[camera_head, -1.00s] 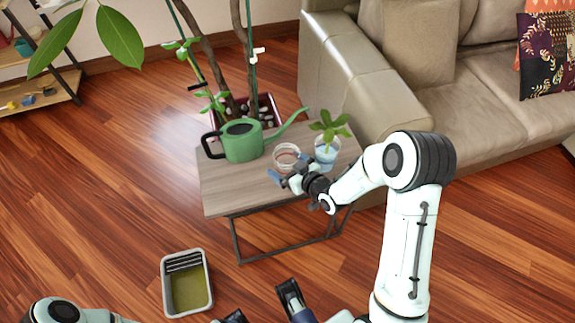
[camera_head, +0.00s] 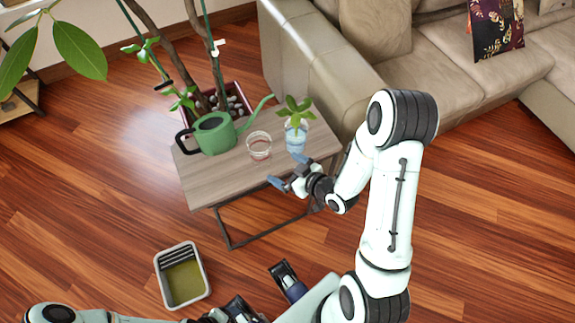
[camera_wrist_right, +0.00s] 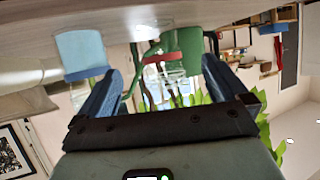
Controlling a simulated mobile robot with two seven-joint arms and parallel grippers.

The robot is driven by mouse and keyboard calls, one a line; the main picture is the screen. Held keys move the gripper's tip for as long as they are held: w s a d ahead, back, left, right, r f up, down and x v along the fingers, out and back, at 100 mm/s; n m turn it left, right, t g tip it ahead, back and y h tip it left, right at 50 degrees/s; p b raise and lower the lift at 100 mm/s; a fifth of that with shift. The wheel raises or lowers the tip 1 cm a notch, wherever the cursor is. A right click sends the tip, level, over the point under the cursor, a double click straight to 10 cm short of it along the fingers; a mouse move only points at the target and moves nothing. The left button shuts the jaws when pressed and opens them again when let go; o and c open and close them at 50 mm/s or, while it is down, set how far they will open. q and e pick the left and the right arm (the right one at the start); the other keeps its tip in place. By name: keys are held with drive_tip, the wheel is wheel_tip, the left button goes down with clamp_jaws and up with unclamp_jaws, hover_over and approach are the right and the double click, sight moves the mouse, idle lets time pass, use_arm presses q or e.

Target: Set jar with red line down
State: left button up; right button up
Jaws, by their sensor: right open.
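The clear glass jar with a red line (camera_head: 259,146) stands upright on the small wooden table, between the watering can and the plant jar. In the right wrist view the jar with the red line (camera_wrist_right: 160,68) shows upside down, beyond and between the fingers. My right gripper (camera_head: 288,171) is open and empty, apart from the jar on its near side, over the front right of the table. Its two blue fingers (camera_wrist_right: 161,78) are spread wide. Dark parts of what seems to be my left gripper (camera_head: 258,291) show at the bottom; its jaw state is unclear.
A jar of bluish water with a plant (camera_head: 297,136) stands just right, near my right gripper. A green watering can (camera_head: 214,134) stands left on the table (camera_head: 205,178). A sofa (camera_head: 310,60) is behind right. A grey bin (camera_head: 182,275) stands on the floor.

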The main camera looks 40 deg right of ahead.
drive_tip(key=s+a+f+m+g, duration=0.1)
drive_tip(key=s+a+f+g, duration=0.1)
drive_tip(key=f, duration=0.3)
drive_tip(key=s+a+f+m+g, duration=0.1)
drive_tip(key=s+a+f+g, duration=0.1)
drive_tip(key=f, duration=0.4)
drive_tip(key=s+a+f+m+g, duration=0.1)
drive_tip(key=s+a+f+g, duration=0.4)
drive_tip(key=s, duration=0.3)
drive_tip(key=s+a+f+m+g+y, duration=0.1)
drive_tip(key=s+a+f+g, duration=0.3)
drive_tip(key=s, duration=0.5)
drive_tip(key=shift+a+f+m+g+y, duration=0.3)
drive_tip(key=shift+a+f+m+g, duration=0.1)
drive_tip(key=shift+a+f+m, duration=0.6)
drive_tip(key=shift+r+n, duration=0.2)
drive_tip(key=shift+n, duration=0.1)
